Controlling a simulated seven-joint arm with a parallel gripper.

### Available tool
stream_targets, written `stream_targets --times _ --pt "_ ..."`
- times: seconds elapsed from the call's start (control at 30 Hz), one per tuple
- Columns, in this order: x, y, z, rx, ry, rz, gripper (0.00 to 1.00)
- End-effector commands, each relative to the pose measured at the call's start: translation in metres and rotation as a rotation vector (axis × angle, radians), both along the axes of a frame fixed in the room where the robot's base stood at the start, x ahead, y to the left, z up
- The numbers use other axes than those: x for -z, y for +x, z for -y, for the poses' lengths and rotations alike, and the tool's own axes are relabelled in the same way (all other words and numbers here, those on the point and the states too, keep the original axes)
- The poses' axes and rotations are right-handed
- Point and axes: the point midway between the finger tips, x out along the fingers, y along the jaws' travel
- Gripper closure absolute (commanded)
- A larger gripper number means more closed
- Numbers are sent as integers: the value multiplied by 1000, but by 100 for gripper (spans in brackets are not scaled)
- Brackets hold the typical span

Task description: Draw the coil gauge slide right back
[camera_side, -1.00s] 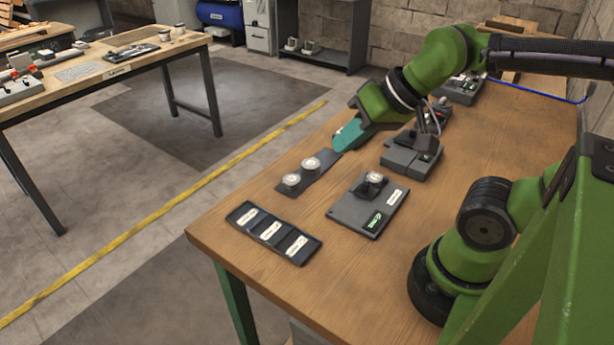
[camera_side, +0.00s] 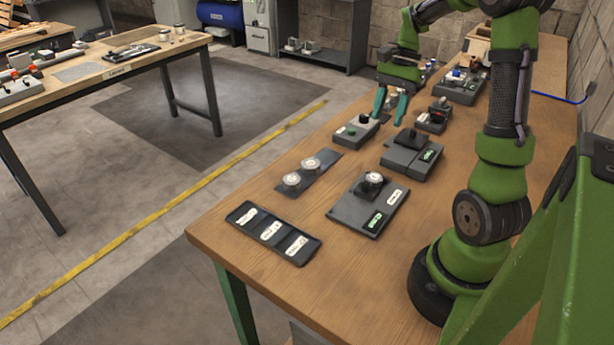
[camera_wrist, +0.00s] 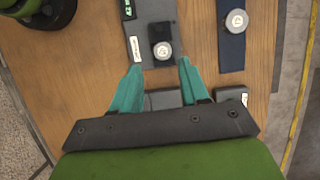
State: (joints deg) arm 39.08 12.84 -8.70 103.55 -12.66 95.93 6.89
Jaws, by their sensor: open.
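My gripper (camera_side: 390,107) is open and empty over the far left part of the bench, its teal fingers pointing down; the fingers also show in the wrist view (camera_wrist: 160,66). No label reads "coil gauge" legibly, so I cannot tell which unit bears the slide.
A grey box with a green button (camera_side: 353,133) stands below my gripper's left side. A dark strip bearing two round discs (camera_side: 320,171) and a three-part labelled tray (camera_side: 272,233) lie nearer. More units (camera_side: 432,117) stand farther back. Bare wood (camera_side: 300,285) lies in front.

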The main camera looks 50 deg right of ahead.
Motion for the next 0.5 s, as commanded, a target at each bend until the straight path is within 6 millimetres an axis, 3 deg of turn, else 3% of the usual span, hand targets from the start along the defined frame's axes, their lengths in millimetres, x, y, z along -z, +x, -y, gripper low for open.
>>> stream_targets --times 0.17,0.5 --pt "5 -1 -10 20 28 -16 55" --pt "66 -1 -36 17 30 -16 55"
